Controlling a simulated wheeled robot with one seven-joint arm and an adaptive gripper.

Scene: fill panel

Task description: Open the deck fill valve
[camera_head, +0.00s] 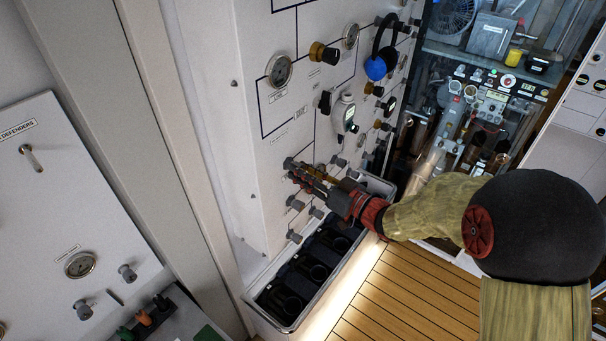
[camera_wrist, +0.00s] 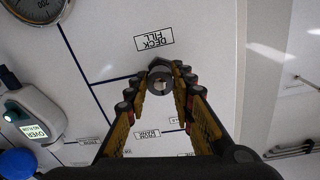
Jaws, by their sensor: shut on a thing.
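The deck fill valve (camera_wrist: 161,86) is a round grey knob with a pale centre on the white panel, beside the "DECK FILL" label (camera_wrist: 154,42), which reads upside down in the wrist view. My gripper (camera_wrist: 167,74) has its dark, yellow-sided fingers closed on both sides of the knob. In the head view my gripper (camera_head: 293,166) reaches the lower part of the white panel (camera_head: 275,140), and its fingers hide most of the knob there. The angle of the valve cannot be told.
Several grey knobs (camera_head: 295,203) sit close below my gripper. A black-lined tray (camera_head: 270,298) runs along the panel's foot. A pressure gauge (camera_head: 279,70) is higher up.

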